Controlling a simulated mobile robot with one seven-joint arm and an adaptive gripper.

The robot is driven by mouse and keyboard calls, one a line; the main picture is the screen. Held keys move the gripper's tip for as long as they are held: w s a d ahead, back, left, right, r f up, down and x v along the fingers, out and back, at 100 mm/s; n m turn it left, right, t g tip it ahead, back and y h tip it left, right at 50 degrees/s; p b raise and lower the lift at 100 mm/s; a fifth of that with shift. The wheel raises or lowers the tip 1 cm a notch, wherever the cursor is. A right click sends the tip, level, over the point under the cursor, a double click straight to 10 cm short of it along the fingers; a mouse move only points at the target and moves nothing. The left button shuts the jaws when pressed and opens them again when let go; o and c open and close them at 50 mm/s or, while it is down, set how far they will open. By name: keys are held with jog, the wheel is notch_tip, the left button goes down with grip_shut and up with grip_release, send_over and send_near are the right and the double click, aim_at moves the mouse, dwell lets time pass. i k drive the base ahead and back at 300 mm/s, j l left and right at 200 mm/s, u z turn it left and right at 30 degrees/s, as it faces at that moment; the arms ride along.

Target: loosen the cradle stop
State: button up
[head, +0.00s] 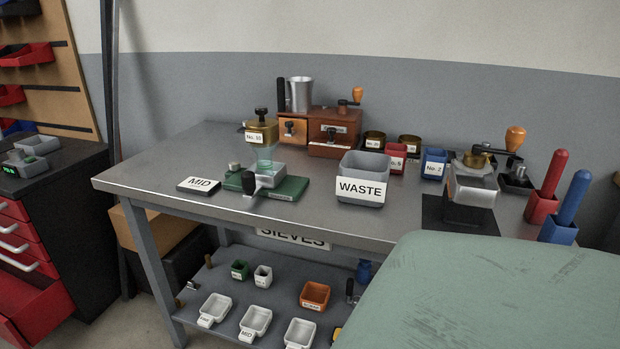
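On the left half of the metal table stands a green base (292,187) with a metal block (268,170) on it. A black knob or lever (249,184) sticks out at the block's front left. Above the block is a clear glass part (265,154), topped by a brass container (262,133) labelled No. 30 with a black knob (262,113) on top. I cannot tell for sure which part is the cradle stop; no part is labelled so. My gripper is not in view.
The grey WASTE bin (365,165) stands right of the green base, and the MID plate (199,184) lies left of it. A wooden box grinder (335,128) stands behind. The tabletop (150,172) is clear at the far left.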

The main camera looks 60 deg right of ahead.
aim_at(234, 165)
jog(key=z, duration=1.5)
